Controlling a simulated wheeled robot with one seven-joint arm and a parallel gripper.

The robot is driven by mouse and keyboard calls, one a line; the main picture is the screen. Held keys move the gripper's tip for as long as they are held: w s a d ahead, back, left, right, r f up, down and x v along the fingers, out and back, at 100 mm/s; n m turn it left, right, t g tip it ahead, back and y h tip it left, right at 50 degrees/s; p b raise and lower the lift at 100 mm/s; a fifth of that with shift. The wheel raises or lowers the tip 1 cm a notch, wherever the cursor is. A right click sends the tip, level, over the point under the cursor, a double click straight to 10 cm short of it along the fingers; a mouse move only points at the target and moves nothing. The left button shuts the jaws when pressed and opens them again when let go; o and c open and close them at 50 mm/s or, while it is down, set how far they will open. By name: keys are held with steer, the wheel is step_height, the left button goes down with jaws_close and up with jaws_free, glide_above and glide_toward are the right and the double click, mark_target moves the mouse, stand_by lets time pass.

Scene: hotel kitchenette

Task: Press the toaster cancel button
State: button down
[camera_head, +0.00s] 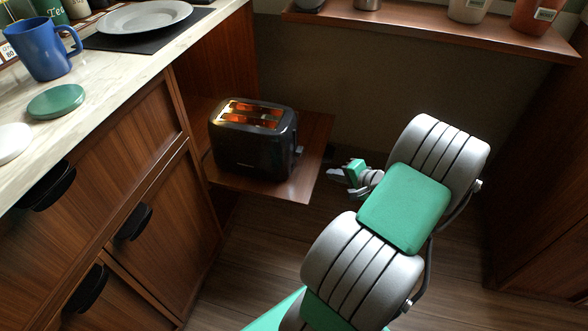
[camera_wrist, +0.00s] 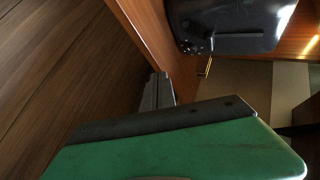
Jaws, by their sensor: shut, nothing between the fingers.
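A black two-slot toaster (camera_head: 252,150) stands on a low wooden shelf, with its slots glowing orange. A small lever shows on its right end in the head view. In the wrist view the toaster (camera_wrist: 235,28) is at the top, with small knobs or buttons at its lower left; which one is the cancel button I cannot tell. My gripper (camera_head: 335,174) is shut and empty, to the right of the toaster and apart from it, past the shelf's right edge. In the wrist view my gripper (camera_wrist: 157,91) points toward the shelf edge, below and left of the controls.
The wooden shelf (camera_head: 312,160) has a bare strip right of the toaster. The counter (camera_head: 105,75) at left holds a blue mug (camera_head: 42,48), a grey plate (camera_head: 145,17) and a green lid (camera_head: 55,101). A wall shelf (camera_head: 430,28) with pots runs above. Cabinet handles stick out at left.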

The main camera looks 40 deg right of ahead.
mark_target(293, 166)
steer(key=shift+w, duration=0.1)
steer(key=w+a, duration=0.2)
steer(key=w, duration=0.1)
steer(key=w+a, duration=0.2)
steer(key=shift+w+a, duration=0.35)
steer(key=shift+w, duration=0.05)
steer(key=shift+w+a, duration=0.35)
steer(key=shift+w, duration=0.15)
stand_by(1.3)
steer(key=shift+w+a, duration=0.25)
steer(key=shift+w, duration=0.1)
steer(key=shift+w+a+p, duration=0.25)
steer(key=shift+p, duration=0.1)
stand_by(0.5)
steer(key=shift+s+d, duration=0.5)
steer(key=shift+s, duration=0.1)
